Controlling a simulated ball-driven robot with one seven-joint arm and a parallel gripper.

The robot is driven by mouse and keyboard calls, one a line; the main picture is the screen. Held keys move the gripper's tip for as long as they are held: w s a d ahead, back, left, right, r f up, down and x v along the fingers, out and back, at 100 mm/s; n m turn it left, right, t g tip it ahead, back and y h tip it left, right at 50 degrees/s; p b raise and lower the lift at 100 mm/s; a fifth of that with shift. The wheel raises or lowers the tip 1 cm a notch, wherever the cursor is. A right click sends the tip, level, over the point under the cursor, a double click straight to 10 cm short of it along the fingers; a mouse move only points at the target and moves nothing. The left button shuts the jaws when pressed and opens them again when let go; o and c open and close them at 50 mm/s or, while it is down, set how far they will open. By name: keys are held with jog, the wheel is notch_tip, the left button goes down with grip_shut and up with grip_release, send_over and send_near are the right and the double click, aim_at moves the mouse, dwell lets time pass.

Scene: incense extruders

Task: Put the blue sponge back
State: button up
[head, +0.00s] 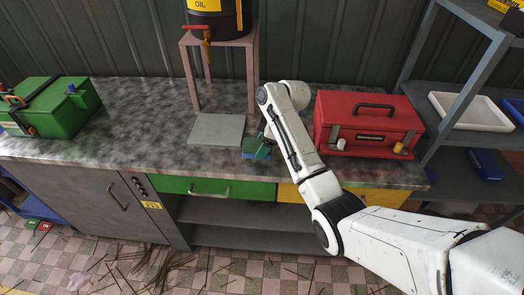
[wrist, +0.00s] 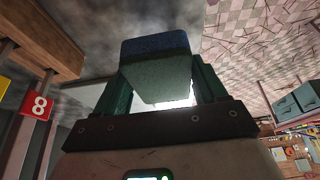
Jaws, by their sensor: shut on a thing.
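The blue sponge (wrist: 155,50) fills the middle of the wrist view, a block with a dark blue layer and a grey-green layer. My gripper (wrist: 160,88) is shut on it, with one green finger on each side. In the head view the sponge (head: 249,156) shows small and partly hidden at my gripper (head: 262,149), near the front edge of the worktop, just right of a grey plate (head: 215,131). I cannot tell whether the sponge touches the worktop.
A red toolbox (head: 366,122) stands right of my gripper on the worktop (head: 130,125). A stand (head: 253,75) holds an oil drum (head: 220,22) behind the plate. A green case (head: 62,108) is far left. A shelf rack (head: 470,75) with trays stands right. Sticks litter the floor.

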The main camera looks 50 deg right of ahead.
jog(key=shift+w+d+f, duration=0.35)
jog(key=shift+w+f, duration=0.05)
jog(key=shift+f, duration=0.25)
jog(key=shift+f+p, duration=0.5)
jog(key=shift+f, duration=1.1)
jog(key=shift+f, duration=0.1)
jog(key=shift+f, duration=0.1)
jog(key=o, duration=0.9)
jog(key=shift+o, duration=0.2)
